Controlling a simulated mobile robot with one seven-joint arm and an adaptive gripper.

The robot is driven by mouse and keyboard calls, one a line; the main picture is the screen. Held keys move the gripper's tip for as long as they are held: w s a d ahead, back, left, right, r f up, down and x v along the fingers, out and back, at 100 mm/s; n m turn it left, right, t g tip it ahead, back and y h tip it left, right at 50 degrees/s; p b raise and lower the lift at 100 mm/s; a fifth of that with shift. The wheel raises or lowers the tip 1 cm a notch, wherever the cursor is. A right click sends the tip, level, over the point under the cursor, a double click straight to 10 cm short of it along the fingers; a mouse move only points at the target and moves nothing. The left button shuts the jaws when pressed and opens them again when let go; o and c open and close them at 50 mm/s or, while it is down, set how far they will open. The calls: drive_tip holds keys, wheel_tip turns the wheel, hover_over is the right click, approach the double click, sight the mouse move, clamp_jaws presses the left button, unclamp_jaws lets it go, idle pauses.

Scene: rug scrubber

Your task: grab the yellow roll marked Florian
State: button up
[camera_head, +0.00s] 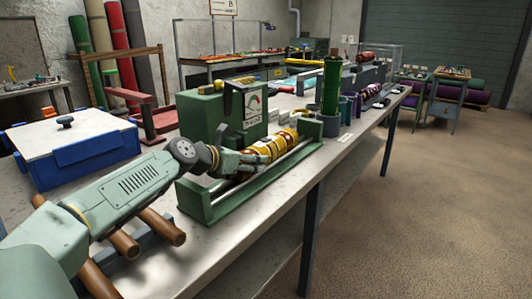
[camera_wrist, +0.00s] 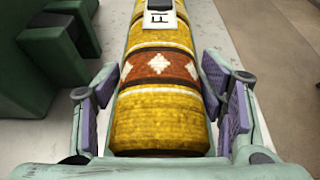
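The yellow roll (camera_head: 275,146) lies lengthwise in a green trough-like cradle (camera_head: 224,204) on the bench. In the wrist view the yellow roll (camera_wrist: 158,103) has a brown band with white diamonds and a white tag (camera_wrist: 160,20) with dark marks; I cannot read a whole name on it. My gripper (camera_head: 250,162) is at the near end of the roll. In the wrist view my gripper (camera_wrist: 163,110) has its purple-padded fingers apart, one on each side of the roll. Gaps show beside the roll, so the fingers do not look closed on it.
A green machine with a dial (camera_head: 222,118) stands right behind the cradle. A green upright roll (camera_head: 331,87) stands in a grey holder beyond it. A blue box (camera_head: 78,150) is at the left. Brown rods (camera_head: 160,226) lie under my arm. Floor to the right is clear.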

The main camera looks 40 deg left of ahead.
drive_tip(key=c, duration=1.2)
drive_tip(key=shift+c, duration=0.5)
drive_tip(key=shift+w+r, duration=0.1)
